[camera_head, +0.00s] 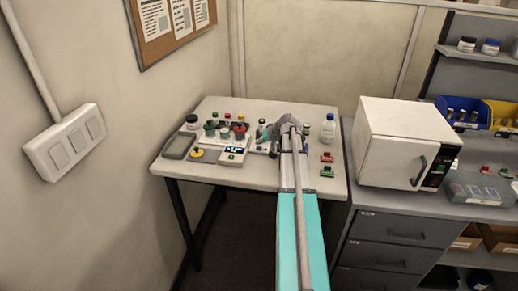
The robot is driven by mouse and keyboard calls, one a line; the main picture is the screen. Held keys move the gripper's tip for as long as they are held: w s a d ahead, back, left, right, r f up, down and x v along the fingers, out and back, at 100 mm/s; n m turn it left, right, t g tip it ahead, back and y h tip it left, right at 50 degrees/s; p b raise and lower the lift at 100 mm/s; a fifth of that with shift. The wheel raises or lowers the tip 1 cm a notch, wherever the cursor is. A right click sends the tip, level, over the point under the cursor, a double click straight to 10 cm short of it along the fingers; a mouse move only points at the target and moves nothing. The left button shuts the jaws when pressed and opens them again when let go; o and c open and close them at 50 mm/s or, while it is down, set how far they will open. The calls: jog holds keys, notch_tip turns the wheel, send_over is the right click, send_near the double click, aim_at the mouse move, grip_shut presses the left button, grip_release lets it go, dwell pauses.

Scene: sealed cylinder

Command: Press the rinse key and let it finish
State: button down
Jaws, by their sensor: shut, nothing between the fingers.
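My arm reaches over the white table (213,107) from the front. My gripper (263,133) is shut and empty, pointing down and left near the table's middle. It is close to a small white unit (258,147), partly hidden by the gripper; I cannot tell whether they touch. Just left of it is a white keypad unit (233,152) with a blue panel and small keys. The rinse key's label is too small to read, so I cannot tell which key it is.
Several jars with red, green and black tops stand behind the keypad. A grey tray (179,146) and a yellow knob (197,153) are to the left. A clear bottle (328,129), a red block (327,157) and a green block (327,171) are right of my arm.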

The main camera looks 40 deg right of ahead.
aim_at(260, 148)
jog(key=shift+f+b, duration=0.75)
jog(key=shift+b, duration=0.05)
dwell(1.3)
jog(key=shift+r, duration=0.1)
jog(key=shift+r+p, duration=0.7)
jog(key=shift+p, duration=0.15)
jog(key=shift+r+p, duration=2.5)
